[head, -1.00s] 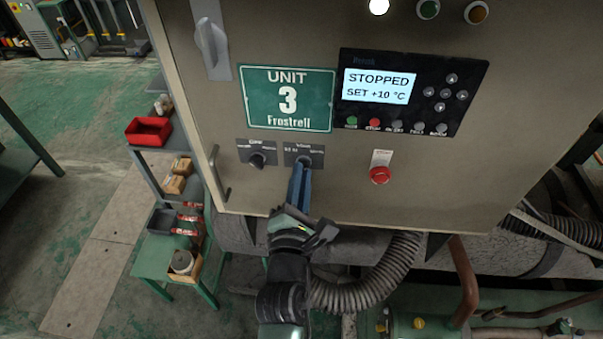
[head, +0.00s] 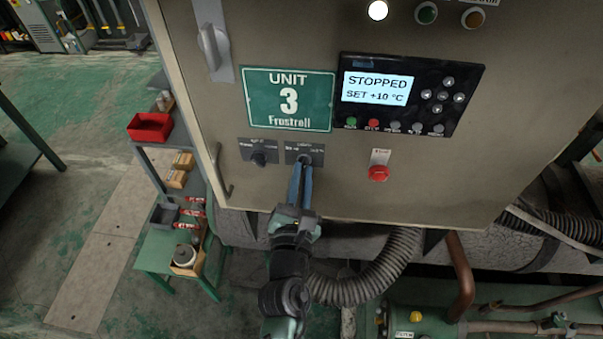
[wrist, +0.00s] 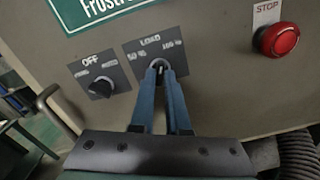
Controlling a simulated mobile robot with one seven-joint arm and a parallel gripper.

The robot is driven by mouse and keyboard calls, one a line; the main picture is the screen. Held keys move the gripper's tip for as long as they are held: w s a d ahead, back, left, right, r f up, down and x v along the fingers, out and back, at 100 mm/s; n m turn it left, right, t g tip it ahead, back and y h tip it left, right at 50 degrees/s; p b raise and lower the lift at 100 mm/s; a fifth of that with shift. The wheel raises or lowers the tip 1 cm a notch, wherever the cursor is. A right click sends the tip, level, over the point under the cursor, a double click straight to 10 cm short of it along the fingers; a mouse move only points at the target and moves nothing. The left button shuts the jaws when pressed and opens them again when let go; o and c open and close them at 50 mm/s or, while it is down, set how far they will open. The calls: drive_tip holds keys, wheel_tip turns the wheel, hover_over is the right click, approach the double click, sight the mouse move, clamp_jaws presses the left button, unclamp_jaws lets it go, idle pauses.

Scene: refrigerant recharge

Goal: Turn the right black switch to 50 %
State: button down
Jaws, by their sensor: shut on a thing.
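The right black switch sits on a dark plate (wrist: 133,52) marked LOAD, with "50 %" at its left and "100 %" at its right in the wrist view. In the head view this plate (head: 317,150) is below the UNIT 3 sign. My gripper (wrist: 160,68) reaches it from below, with its two blue fingers closed around the switch knob. The gripper also shows in the head view (head: 304,164). The fingers hide most of the knob, so I cannot tell its exact setting. The left black switch (wrist: 101,88), on a plate marked OFF, stands apart from the fingers.
A red STOP button (wrist: 276,39) is to the right on the same cabinet. A display (head: 378,88) reads STOPPED, SET +10 °C. A door handle (head: 218,172) is at the cabinet's left edge. A ribbed hose (head: 385,268) runs below, beside my arm.

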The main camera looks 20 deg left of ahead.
drive_tip(key=shift+r+n+p, duration=0.1)
drive_tip(key=shift+n+p, duration=0.3)
drive_tip(key=shift+n, duration=1.8)
drive_tip(key=shift+n+p, duration=0.35)
drive_tip(key=shift+n, duration=0.65)
drive_tip(key=n, duration=0.2)
drive_tip(key=shift+n, duration=0.3)
